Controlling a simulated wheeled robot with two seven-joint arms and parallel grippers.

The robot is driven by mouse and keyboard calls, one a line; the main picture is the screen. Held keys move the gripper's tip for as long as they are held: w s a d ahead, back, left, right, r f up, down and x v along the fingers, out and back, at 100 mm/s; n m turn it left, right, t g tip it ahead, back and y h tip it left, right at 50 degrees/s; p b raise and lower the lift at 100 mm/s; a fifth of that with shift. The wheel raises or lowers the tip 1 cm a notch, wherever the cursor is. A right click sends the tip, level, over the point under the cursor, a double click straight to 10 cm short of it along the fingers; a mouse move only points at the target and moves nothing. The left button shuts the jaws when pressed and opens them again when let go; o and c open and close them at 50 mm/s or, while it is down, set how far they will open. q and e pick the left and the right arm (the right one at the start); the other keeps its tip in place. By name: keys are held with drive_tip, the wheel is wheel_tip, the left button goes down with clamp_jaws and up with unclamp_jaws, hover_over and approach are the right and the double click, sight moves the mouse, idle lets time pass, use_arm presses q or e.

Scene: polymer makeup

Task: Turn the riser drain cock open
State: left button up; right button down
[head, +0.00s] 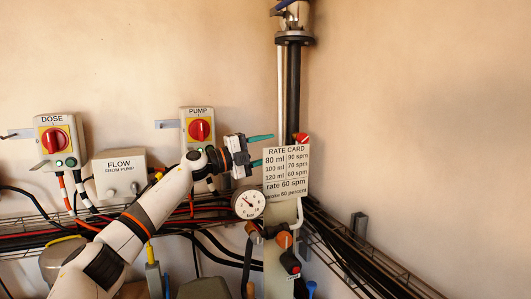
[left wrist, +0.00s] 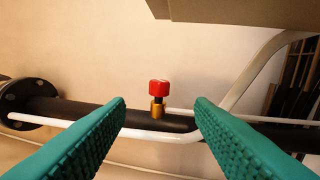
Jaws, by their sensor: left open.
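The riser drain cock (left wrist: 159,87) has a red handle on a brass stem and stands out from the dark riser pipe (left wrist: 75,108) in the left wrist view. In the head view, its red handle (head: 302,138) shows beside the top right of the rate card, with its lower part hidden. My left gripper (head: 266,150) is open, its green fingers pointing right toward the riser. In the left wrist view, the cock appears in the gap between the left gripper's fingertips (left wrist: 160,103), apart from both. Its contact with anything is not seen. My right gripper is not in view.
The rate card (head: 287,172) hangs just in front of the riser, close to the left fingers. A pressure gauge (head: 248,202) sits below them. PUMP (head: 199,130) and DOSE (head: 58,140) switch boxes are on the left wall. A cable tray (head: 345,252) runs low; the right wall is clear.

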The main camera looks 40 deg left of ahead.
use_arm(q)
drive_tip(key=shift+r, duration=0.15)
drive_tip(key=g+y+p, duration=0.1)
drive_tip(key=g+p, duration=0.2)
drive_tip(key=p, duration=0.3)
approach(298, 137)
drive_tip(key=p+x, duration=0.4)
drive_tip(key=x, duration=0.6)
drive_tip(key=shift+d+p, duration=0.1)
drive_tip(key=shift+p, duration=0.3)
drive_tip(key=shift+w+d+y, duration=0.35)
drive_tip(key=shift+w+y, duration=0.05)
drive_tip(key=shift+w, duration=0.15)
drive_tip(key=shift+f, duration=0.2)
